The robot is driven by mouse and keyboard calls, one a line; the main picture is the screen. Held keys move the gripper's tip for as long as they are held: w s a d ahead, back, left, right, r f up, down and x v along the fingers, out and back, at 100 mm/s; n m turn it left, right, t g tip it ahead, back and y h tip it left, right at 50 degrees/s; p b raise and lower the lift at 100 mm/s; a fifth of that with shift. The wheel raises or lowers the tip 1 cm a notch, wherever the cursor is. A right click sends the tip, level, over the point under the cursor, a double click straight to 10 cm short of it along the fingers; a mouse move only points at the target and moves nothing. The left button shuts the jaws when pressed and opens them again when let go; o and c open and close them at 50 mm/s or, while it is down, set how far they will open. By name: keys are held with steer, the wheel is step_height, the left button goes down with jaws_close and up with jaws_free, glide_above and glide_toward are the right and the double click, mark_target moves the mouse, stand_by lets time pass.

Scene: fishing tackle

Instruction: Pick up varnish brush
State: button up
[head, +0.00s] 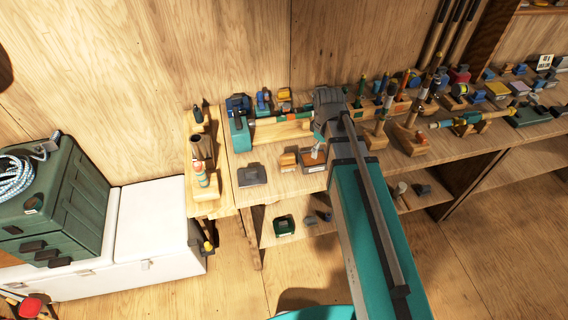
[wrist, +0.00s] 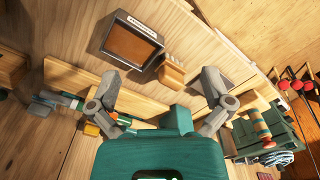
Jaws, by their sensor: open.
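I cannot make out a varnish brush for certain in either view. My gripper (head: 318,150) is open above the front of the workbench in the head view. In the wrist view its two fingers stand wide apart, and my gripper (wrist: 161,80) has nothing between them that I can see held. Beyond the fingertips are a small notched wooden block (wrist: 172,74) and a dark-framed brown tray (wrist: 133,45) with a white label. In the head view the wooden block (head: 288,160) sits just left of the tray (head: 312,158), which my gripper partly covers.
A flat dark grey item (head: 252,175) lies on the bench left of the block. Racks and reels crowd the bench's back and right. A wooden stand (head: 204,182) holds upright pieces at the left end. A green chest (head: 50,200) stands far left.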

mark_target(288, 156)
steer(key=w+a+n, duration=0.6)
steer(key=a+n, duration=0.4)
steer(key=shift+f, duration=0.1)
step_height(288, 156, down, 8)
steer(key=b, duration=0.8)
steer(key=shift+s+a+f+b, duration=0.1)
steer(key=shift+f+b, duration=0.05)
steer(key=shift+b, duration=0.15)
steer(key=shift+f, duration=0.1)
steer(key=f+b, duration=0.3)
steer(key=shift+s+a+f+b, duration=0.15)
steer(key=shift+a+f+b, duration=0.05)
steer(key=shift+a+b, duration=0.1)
steer(key=shift+f+b, duration=0.8)
steer(key=shift+f, duration=0.05)
